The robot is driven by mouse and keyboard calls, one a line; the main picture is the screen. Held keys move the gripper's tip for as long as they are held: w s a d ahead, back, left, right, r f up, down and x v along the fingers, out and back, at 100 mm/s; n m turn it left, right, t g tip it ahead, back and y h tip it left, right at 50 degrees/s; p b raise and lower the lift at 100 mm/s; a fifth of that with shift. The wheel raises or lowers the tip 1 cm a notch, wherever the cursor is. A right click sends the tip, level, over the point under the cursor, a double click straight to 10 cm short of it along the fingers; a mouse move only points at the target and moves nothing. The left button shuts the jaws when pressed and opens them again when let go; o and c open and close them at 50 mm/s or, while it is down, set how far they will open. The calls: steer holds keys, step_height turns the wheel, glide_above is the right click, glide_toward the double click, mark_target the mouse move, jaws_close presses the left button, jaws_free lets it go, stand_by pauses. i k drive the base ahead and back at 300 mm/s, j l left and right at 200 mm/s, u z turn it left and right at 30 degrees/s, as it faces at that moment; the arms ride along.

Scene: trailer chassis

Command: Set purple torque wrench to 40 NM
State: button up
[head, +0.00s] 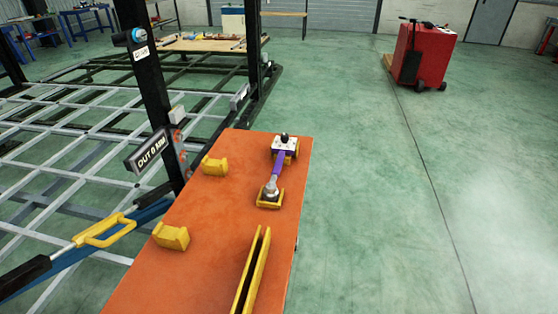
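The purple torque wrench (279,164) lies on the orange tabletop (225,230) near its right edge. Its grey round end (271,188) sits in a yellow cradle (269,201). Its far end is at a white block with a black knob (285,142), beside another yellow support. The torque setting on the wrench is too small to read. My gripper does not show in the head view.
Two yellow holders (215,165) (171,236) stand empty on the tabletop's left side. A yellow slotted rail (251,274) is in front. A dark post with a sign reading "OUT 6 NM" (146,151) and the chassis grid stand left. Floor to the right is clear; a red cart (424,55) stands far back.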

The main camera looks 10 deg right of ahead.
mark_target(284, 137)
steer(key=l+u, duration=0.15)
steer(key=u, duration=0.5)
steer(key=i+l+u, duration=0.1)
steer(key=l+u, duration=0.25)
steer(key=l, duration=0.5)
steer(key=l+u, duration=0.4)
steer(key=l, duration=0.45)
steer(key=k, duration=0.05)
